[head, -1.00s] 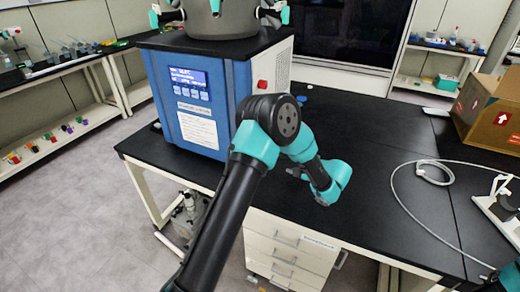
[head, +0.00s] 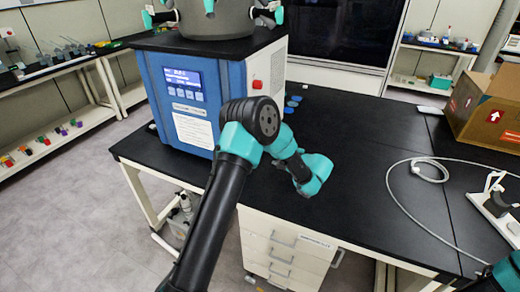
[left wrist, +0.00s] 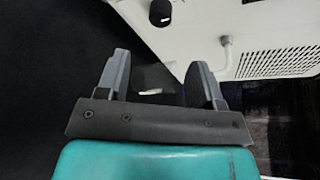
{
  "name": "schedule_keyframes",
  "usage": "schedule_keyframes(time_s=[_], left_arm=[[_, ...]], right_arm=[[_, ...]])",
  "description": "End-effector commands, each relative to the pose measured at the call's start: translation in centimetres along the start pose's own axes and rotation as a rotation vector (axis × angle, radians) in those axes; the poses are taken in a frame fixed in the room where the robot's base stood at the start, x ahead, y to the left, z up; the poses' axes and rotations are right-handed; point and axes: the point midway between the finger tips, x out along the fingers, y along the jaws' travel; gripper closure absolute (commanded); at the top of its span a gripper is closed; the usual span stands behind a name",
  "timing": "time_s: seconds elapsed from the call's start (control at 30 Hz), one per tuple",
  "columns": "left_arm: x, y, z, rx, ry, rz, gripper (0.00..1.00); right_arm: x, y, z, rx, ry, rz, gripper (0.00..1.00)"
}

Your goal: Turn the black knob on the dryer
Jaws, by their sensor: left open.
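The dryer (head: 228,84) is a blue and white box with a lit display on its front, standing on the black bench. The black knob (left wrist: 160,13) is on its white panel at the top of the left wrist view. In the head view I cannot see the knob. My left gripper (left wrist: 160,72) is open and empty, with its fingers pointing toward the panel, below the knob and apart from it. In the head view my left wrist (head: 313,176) is over the bench right of the dryer, and its fingers are hidden. My right gripper is out of view.
A pale hose fitting (left wrist: 227,52) and a vent grille (left wrist: 281,63) are right of the knob. A red button (head: 257,84) is on the dryer's side. Blue round pieces (head: 293,101) lie beside it. A cardboard box (head: 487,115) and a looped cable (head: 428,166) are at right. Mid-bench is clear.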

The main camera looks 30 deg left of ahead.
Motion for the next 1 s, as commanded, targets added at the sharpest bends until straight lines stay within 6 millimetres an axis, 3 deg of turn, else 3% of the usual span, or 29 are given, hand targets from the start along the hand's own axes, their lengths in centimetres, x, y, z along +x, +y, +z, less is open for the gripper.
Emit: schedule_keyframes(time_s=[0.6, 1.0], left_arm=[[10.0, 0.0, 0.0, -0.001, -0.001, 0.001, 0.39], [11.2, 0.0, 0.0, 0.001, 0.001, 0.000, 0.39]], right_arm=[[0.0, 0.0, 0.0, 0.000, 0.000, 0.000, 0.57], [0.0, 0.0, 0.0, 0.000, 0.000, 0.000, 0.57]])
